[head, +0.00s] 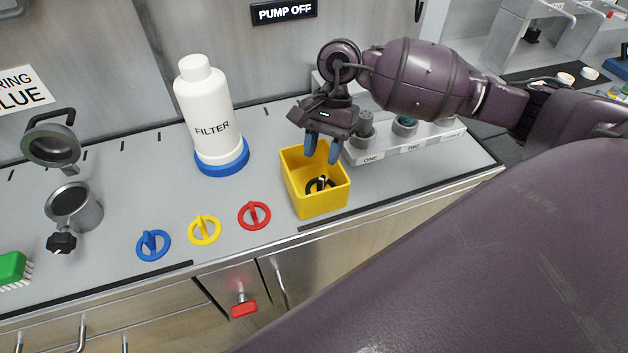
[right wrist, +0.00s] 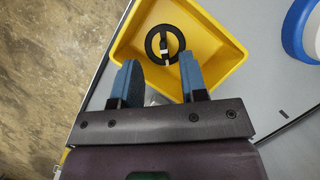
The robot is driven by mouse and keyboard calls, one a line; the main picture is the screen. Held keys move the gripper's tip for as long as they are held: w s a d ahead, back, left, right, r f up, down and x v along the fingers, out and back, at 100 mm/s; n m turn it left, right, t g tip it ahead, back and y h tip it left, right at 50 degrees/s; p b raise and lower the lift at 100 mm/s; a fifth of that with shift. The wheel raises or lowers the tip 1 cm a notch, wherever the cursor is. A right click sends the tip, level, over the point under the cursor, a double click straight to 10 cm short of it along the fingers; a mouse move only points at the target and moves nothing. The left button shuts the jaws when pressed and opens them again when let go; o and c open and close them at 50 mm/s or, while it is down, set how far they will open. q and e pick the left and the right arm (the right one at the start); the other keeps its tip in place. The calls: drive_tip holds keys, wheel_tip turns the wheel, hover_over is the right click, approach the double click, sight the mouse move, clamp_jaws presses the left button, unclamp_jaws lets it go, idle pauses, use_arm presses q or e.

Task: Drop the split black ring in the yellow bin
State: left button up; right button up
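The black ring (head: 320,184) lies inside the yellow bin (head: 322,204), on its floor. In the right wrist view the ring (right wrist: 150,46) lies in the bin (right wrist: 222,46) with a small white mark on its crossbar; the split itself cannot be made out. My right gripper (head: 322,152) is above the bin with its blue fingers apart and nothing between them. In the right wrist view its fingers (right wrist: 158,82) are spread over the bin's near side. My left gripper is not in view.
Blue (head: 153,245), yellow (head: 205,230) and red (head: 254,215) rings lie on the counter left of the bin. A white filter bottle (head: 208,118) stands behind them on a blue ring. A labelled rack (head: 400,150) stands right of the bin. The counter's front edge is close to the bin.

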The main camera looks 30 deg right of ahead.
drive_tip(key=b+v, duration=0.1)
drive_tip(key=v, duration=0.9)
drive_tip(key=shift+r, duration=0.2)
